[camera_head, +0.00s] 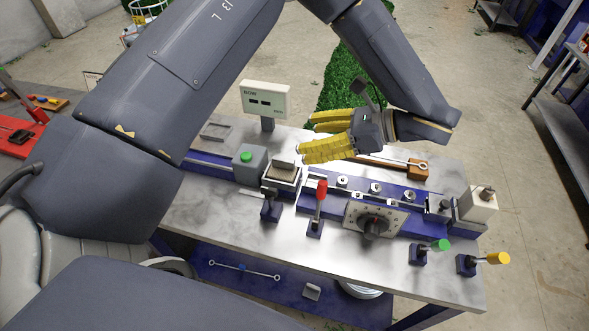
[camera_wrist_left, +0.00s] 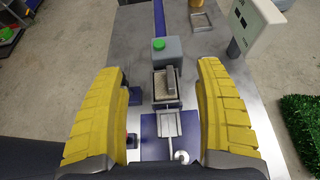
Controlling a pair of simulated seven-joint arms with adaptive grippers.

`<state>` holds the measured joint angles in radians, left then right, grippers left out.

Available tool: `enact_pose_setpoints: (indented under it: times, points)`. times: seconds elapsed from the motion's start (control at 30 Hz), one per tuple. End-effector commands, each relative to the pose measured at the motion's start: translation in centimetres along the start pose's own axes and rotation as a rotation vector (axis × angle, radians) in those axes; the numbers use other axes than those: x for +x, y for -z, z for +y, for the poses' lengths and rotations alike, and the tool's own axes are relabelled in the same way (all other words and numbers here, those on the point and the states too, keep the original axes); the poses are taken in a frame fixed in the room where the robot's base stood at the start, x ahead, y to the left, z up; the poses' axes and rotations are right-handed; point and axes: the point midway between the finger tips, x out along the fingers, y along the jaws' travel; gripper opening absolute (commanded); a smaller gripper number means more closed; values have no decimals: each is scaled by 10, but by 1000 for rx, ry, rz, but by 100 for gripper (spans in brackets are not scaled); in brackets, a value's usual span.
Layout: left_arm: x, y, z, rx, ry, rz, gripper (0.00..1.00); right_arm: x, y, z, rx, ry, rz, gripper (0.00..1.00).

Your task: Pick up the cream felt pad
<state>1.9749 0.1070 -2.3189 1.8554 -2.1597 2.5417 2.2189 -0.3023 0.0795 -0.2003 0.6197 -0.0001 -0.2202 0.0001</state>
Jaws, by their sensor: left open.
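What looks like the cream felt pad (camera_head: 284,163) sits in a small open holder (camera_head: 283,178) on the workbench, left of the red-handled lever. It also shows in the left wrist view (camera_wrist_left: 167,81), as a light beige block in the dark-walled holder. My left gripper (camera_head: 306,136) is open and empty, with its yellow fingers pointing left, above the bench and to the right of the pad. In the left wrist view the pad lies between the lines of the two spread fingers (camera_wrist_left: 162,72), ahead and below. My right gripper is not in view.
A red-handled lever (camera_head: 320,192) and a dial box (camera_head: 374,219) stand to the right. The front left of the bench (camera_head: 205,215) is bare.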

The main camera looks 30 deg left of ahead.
Motion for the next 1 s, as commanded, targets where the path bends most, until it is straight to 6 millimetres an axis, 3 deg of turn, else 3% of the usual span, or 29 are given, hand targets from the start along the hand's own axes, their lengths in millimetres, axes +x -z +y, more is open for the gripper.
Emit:
enact_pose_setpoints:
  times: [0.17,0.67,1.0]
  points:
    - [13,5,0,-22,-6,-46,71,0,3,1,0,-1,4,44]
    - [44,72,-1,-20,-6,-45,71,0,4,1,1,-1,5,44]
    - [62,69,-2,-21,-6,-45,71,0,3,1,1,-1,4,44]
